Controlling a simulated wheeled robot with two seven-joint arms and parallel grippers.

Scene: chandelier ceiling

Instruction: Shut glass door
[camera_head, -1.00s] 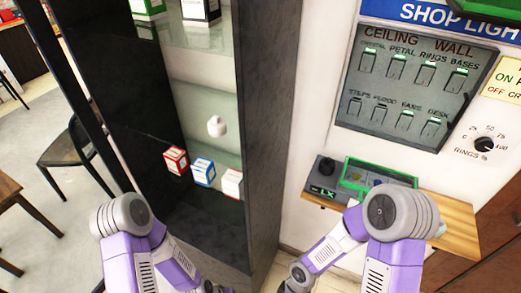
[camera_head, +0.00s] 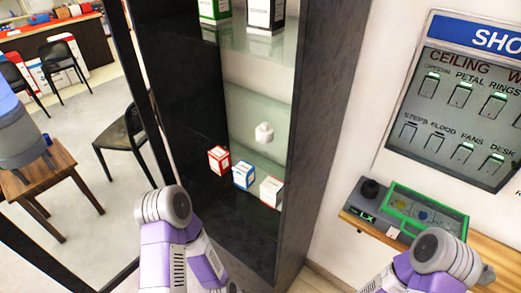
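The glass door appears as a clear panel in a dark frame (camera_head: 146,95), swung open at the left side of a tall dark cabinet (camera_head: 325,110). Its lower dark rail (camera_head: 40,258) crosses the bottom left, and the room shows through the glass. The cabinet front stands open, with its shelves exposed. My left arm reaches down in front of the cabinet's lower part, and my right arm is at the bottom right. Both grippers are below the picture edge. I cannot tell whether either arm touches the door.
Glass shelves hold a red box (camera_head: 219,160), a blue box (camera_head: 243,176), a white box (camera_head: 271,191) and a white round item (camera_head: 264,132). A wooden wall shelf (camera_head: 490,250) with a green-edged case (camera_head: 425,212) juts out right. A chair (camera_head: 125,140) and stool (camera_head: 40,172) stand left.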

